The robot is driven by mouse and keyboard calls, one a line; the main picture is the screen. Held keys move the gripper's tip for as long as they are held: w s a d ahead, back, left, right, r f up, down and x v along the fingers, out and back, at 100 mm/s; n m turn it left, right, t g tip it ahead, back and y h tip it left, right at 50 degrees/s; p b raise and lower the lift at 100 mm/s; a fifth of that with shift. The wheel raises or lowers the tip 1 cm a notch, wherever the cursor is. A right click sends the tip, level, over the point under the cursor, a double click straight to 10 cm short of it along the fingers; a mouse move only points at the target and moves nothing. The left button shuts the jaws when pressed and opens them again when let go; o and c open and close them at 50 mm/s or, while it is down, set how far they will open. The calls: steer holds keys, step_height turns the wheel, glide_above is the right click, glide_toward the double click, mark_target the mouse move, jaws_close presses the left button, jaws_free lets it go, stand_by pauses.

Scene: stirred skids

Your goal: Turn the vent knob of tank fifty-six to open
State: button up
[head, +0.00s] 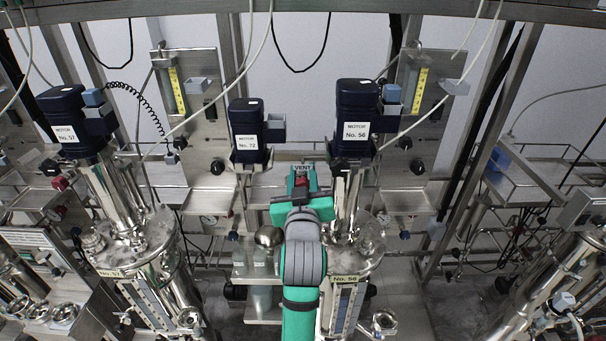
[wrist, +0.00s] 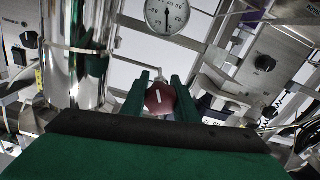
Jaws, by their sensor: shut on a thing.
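Tank fifty-six (head: 357,262) is the steel vessel right of centre, under the dark blue motor (head: 357,105) whose label appears to read No. 56. A plate marked VENT (head: 302,168) stands just left of its column. The red vent knob shows in the wrist view (wrist: 160,98), with a short white mark that stands near upright and leans a little right. My gripper (wrist: 160,92) has its green fingers on both sides of the knob and is shut on it. In the head view my gripper (head: 301,187) covers much of the knob. The OPEN and SHUT lettering is not readable.
The motor No. 72 (head: 246,130) stands close left of my gripper, and tank fifty-seven (head: 140,240) is farther left. In the wrist view a shiny steel column (wrist: 75,60) is close on the left and a round gauge (wrist: 167,16) is above the knob.

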steer(key=n, duration=0.3)
steer(key=shift+n, duration=0.3)
steer(key=n, duration=0.4)
steer(key=shift+a+n, duration=0.1)
steer(key=shift+n, duration=0.2)
steer(key=n, duration=0.4)
steer(key=shift+f, duration=0.1)
steer(key=shift+f+n, duration=0.1)
steer(key=shift+n, duration=2)
steer(key=shift+a, duration=0.1)
steer(key=o, duration=1.1)
steer(key=shift+s, duration=0.15)
